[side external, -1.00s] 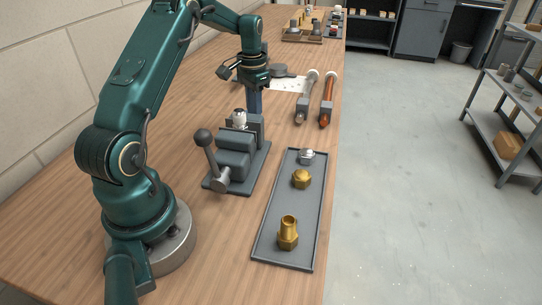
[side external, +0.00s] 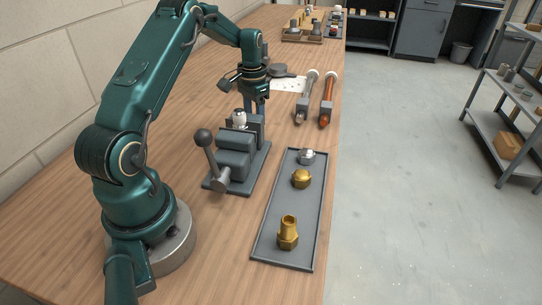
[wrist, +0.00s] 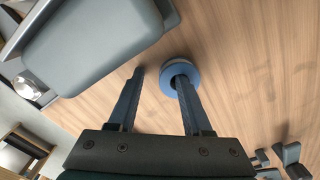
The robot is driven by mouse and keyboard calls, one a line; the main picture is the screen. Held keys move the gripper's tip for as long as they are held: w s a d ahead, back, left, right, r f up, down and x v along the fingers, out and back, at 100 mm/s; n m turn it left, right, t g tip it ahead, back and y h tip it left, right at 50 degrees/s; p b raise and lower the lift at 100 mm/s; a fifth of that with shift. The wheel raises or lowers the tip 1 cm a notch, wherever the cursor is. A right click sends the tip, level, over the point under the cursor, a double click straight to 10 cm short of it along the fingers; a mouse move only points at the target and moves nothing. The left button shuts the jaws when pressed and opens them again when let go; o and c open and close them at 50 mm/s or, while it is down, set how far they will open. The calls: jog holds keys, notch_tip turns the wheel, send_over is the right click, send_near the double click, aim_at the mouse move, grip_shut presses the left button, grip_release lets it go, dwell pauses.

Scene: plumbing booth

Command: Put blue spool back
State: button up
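In the side view my gripper (side external: 258,108) points down just behind the grey vise, and the spool cannot be made out there.
The grey vise (side external: 236,160) stands close in front of my gripper, its lever to the left. A grey tray (side external: 266,232) with brass and silver fittings lies nearer. Two tools (side external: 326,100), one orange, lie to the right. A white perforated sheet (side external: 290,84) lies behind.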

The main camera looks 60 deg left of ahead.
notch_tip(320, 180, up, 11)
jog(key=d+r+t, duration=0.1)
jog(key=d+r, duration=0.6)
jog(key=d, duration=0.1)
jog(key=s+d+f+m+t, duration=0.1)
jog(key=s+d+t, duration=0.3)
jog(key=s+d, duration=1.1)
jog(key=shift+s+d+f+m+t, duration=0.25)
jog(key=shift+d+f+m+t, duration=0.05)
jog(key=shift+d+f, duration=0.4)
